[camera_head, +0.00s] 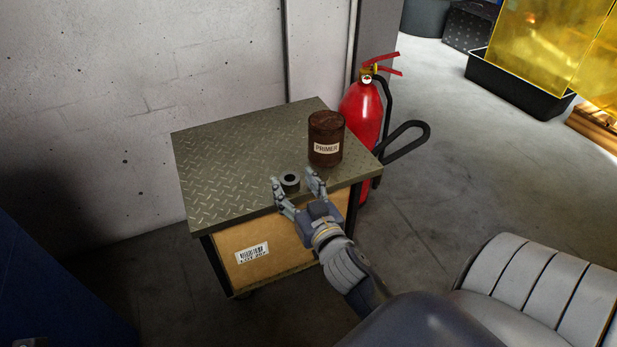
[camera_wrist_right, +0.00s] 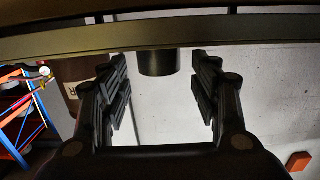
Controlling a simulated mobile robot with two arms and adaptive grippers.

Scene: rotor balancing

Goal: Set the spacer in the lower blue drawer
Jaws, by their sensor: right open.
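The spacer (camera_head: 289,181), a short dark grey ring with a hole, stands near the front edge of the metal-topped cart (camera_head: 225,170). My right gripper (camera_head: 294,183) is open, with one finger on either side of the spacer. In the right wrist view the spacer (camera_wrist_right: 158,64) shows as a dark cylinder between the open fingers (camera_wrist_right: 160,88), with gaps on both sides. No blue drawer can be made out; only a dark blue surface (camera_head: 45,285) shows at the lower left of the head view. My left gripper is not in view.
A brown can labelled PRIMER (camera_head: 326,138) stands on the cart just behind and right of the spacer. A red fire extinguisher (camera_head: 362,115) stands beside the cart, and a black tube handle (camera_head: 410,135) sticks out right. The cart top's left part is clear.

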